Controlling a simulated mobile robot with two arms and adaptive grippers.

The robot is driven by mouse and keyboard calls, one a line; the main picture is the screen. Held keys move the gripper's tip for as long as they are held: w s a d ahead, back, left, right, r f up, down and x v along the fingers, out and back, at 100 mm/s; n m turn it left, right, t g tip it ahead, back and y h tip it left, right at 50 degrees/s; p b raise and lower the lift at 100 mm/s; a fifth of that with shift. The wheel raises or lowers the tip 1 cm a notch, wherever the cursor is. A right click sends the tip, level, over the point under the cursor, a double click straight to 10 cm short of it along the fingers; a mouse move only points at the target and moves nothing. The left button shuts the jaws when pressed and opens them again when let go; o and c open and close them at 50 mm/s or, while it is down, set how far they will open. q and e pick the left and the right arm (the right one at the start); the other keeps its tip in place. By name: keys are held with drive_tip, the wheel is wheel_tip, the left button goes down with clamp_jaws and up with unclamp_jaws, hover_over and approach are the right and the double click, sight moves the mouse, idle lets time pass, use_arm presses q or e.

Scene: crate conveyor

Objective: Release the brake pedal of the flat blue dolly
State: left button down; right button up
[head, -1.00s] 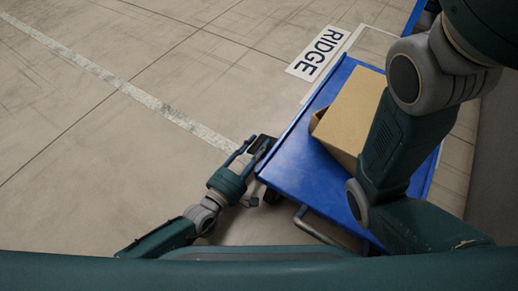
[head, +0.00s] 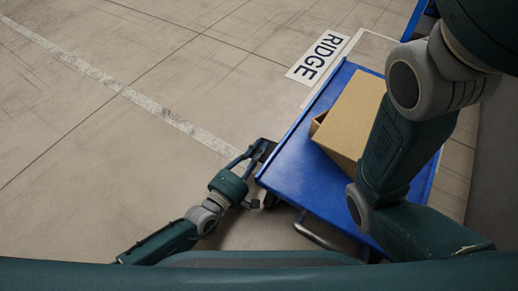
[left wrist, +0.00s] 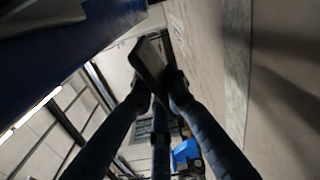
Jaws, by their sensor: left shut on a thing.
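The flat blue dolly (head: 292,171) stands right of centre in the head view, with a cardboard box on its deck. The dark brake pedal (left wrist: 149,62) shows in the left wrist view as a tilted plate between the fingertips. My left gripper (head: 259,152) is at the dolly's left edge, low beside its near corner. In the left wrist view the gripper (left wrist: 158,92) is shut on the pedal, with a finger on each side. In the head view the pedal is small, dark and partly hidden by the fingers. My right arm crosses the dolly's right side; its gripper is out of view.
The cardboard box (head: 352,118) sits on the deck. A grey tubular handle (head: 318,232) is at the dolly's near end. Floor to the left is clear, with a pale painted line (head: 110,82).

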use_arm(q)
wheel_tip(320, 180, up, 2)
drive_tip(key=m+p, duration=0.3)
drive_tip(key=m, duration=0.1)
drive_tip(key=shift+r+p, duration=0.15)
drive_tip(key=shift+p, duration=0.15)
drive_tip(key=shift+s+d+r+m+p, duration=0.1)
drive_tip(key=shift+r+m+p, duration=0.15)
drive_tip(key=shift+m+p, duration=0.35)
drive_tip(key=shift+s+d+r+m+p, duration=0.1)
drive_tip(key=shift+r+m+p, duration=0.1)
drive_tip(key=shift+m+p, duration=0.4)
drive_tip(key=shift+m, duration=0.3)
drive_tip(key=c, duration=1.7)
unclamp_jaws()
drive_tip(key=v, duration=1.2)
